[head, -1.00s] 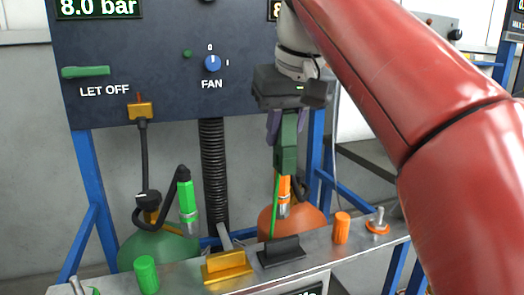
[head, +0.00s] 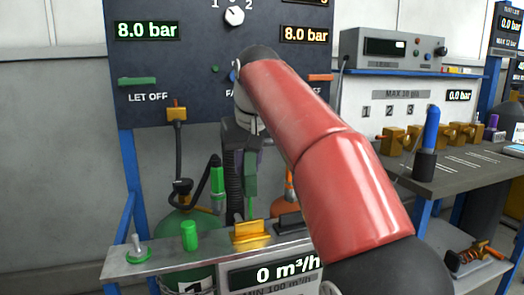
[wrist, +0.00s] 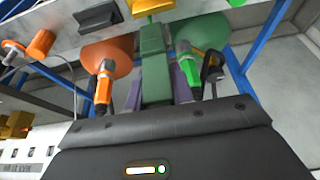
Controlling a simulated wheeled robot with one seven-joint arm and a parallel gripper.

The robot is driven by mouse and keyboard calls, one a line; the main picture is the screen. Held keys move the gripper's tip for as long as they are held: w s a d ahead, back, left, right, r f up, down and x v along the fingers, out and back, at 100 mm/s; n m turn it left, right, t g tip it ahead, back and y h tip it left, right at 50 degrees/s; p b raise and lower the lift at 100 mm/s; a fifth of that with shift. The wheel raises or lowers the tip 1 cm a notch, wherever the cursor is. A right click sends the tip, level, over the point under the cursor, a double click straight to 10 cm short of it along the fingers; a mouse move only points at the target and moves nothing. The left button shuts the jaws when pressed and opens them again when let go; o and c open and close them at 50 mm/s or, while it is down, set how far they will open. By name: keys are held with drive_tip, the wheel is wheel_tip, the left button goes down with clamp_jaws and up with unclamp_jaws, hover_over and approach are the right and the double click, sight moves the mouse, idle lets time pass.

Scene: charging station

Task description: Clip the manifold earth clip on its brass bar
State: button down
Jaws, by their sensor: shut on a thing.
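My gripper (head: 243,160) is shut on the green earth clip (head: 251,182), which hangs down from the jaws in front of the panel's black hose. In the wrist view the clip (wrist: 155,58) is a long green block between my purple fingers (wrist: 157,92). Brass-coloured manifold fittings (head: 398,138) stand on the grey bench at the right, well apart from my gripper. I cannot pick out the brass bar for certain. My red arm covers the middle of the head view.
A metal shelf (head: 160,262) in front of the panel carries a green cap (head: 189,235), a yellow block (head: 250,236) and a black block (head: 287,222). An orange cylinder and a green one stand behind it. A blue-handled tool (head: 431,130) stands on the right bench (head: 465,172).

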sight(248, 186)
drive_tip(key=shift+w+f, duration=0.1)
drive_tip(key=shift+w, duration=0.05)
drive_tip(key=shift+f+b, duration=2.3)
drive_tip(key=shift+f, duration=0.65)
drive_tip(key=shift+r+p, duration=0.1)
drive_tip(key=shift+p, duration=0.65)
drive_tip(key=shift+f+b, duration=1.5)
drive_tip(key=shift+f, duration=0.65)
drive_tip(key=c, duration=1.1)
unclamp_jaws()
drive_tip(key=shift+r, duration=0.1)
